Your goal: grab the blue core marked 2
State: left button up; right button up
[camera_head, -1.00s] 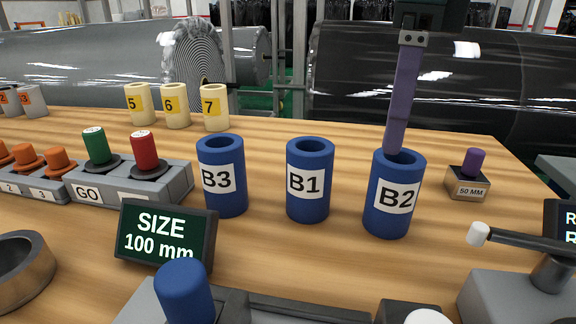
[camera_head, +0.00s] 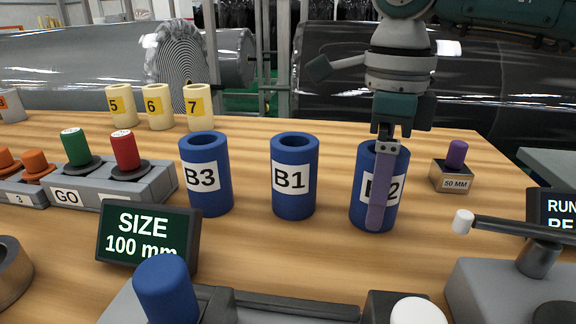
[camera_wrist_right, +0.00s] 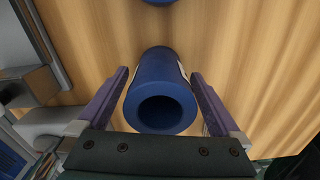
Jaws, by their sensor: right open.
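The blue core marked B2 (camera_head: 395,214) stands upright on the wooden table, rightmost of three blue cores. My right gripper (camera_head: 378,208) comes down over it from above. One purple finger hangs in front of the core and covers part of its label; the other finger is hidden in the head view. In the right wrist view, a blue core (camera_wrist_right: 163,108) lies between the two open fingers, with a visible gap at each side. The gripper is open and holds nothing. My left gripper is not in view.
Blue cores B1 (camera_head: 295,205) and B3 (camera_head: 210,200) stand to the left. A purple-topped 50 MM block (camera_head: 453,176) sits to the right. A SIZE 100 mm display (camera_head: 150,235) stands in front, and a lever (camera_head: 505,228) juts in at right.

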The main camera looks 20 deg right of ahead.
jog(key=shift+c, duration=0.4)
jog(key=c, duration=1.3)
jog(key=shift+c, duration=0.5)
jog(key=shift+r, duration=0.2)
